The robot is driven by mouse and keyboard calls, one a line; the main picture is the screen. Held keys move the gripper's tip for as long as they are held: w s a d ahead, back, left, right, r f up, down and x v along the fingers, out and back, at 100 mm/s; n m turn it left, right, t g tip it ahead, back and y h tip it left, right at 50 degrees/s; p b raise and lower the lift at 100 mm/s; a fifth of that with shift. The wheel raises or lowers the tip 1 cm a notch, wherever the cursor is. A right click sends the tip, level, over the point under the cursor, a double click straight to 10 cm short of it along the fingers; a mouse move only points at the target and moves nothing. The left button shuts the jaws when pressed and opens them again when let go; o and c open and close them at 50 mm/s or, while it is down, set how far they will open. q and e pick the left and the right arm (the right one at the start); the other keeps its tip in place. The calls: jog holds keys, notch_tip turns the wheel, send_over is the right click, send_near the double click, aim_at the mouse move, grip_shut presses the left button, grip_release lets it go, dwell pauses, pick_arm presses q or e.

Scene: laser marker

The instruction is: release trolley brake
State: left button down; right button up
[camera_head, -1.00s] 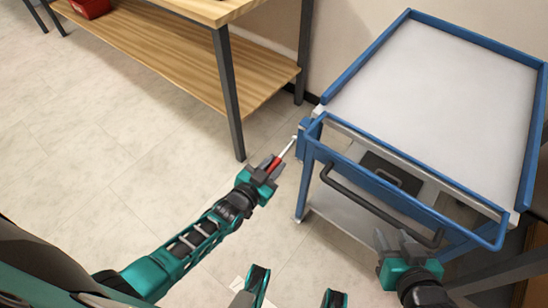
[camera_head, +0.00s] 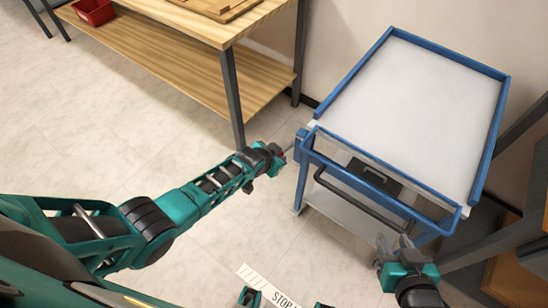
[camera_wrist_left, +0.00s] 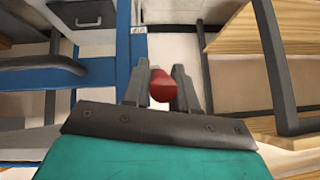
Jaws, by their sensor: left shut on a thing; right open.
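The blue trolley (camera_head: 462,212) with a pale grey top (camera_head: 425,115) stands at the right of the head view. A thin lever rod (camera_head: 289,149) reaches out to the left from its near left corner post. My left gripper (camera_head: 277,152) is shut on the lever's red handle, which is mostly hidden behind the jaws in the head view. In the left wrist view the red handle (camera_wrist_left: 162,86) shows between the two fingers. My right gripper (camera_head: 395,244) is open and empty, just in front of the trolley's near right side.
The trolley's dark push bar (camera_head: 350,203) crosses its near side, close to my right gripper. A dark case (camera_head: 375,178) sits behind it. A wooden workbench (camera_head: 185,72) with a red bin (camera_head: 95,10) stands at the back left. A floor sign (camera_head: 268,288) lies in front; the left floor is clear.

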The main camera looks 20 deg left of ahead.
pick_arm(q)
jog(key=shift+w+r, duration=0.25)
jog(key=shift+r, duration=0.05)
jog(key=c, duration=1)
grip_release()
jog(key=shift+f, duration=0.1)
jog(key=shift+o, duration=0.2)
jog(key=shift+s, duration=0.1)
jog(key=p+v, duration=0.3)
jog(key=v, duration=0.2)
jog(key=shift+r+p, duration=0.25)
jog(key=shift+p, duration=0.15)
jog(key=shift+s+r, duration=0.15)
jog(key=shift+s, duration=0.05)
jog(key=d+v, duration=0.1)
jog(key=v, duration=0.6)
jog(key=shift+a, duration=0.5)
jog(key=shift+w+r, duration=0.15)
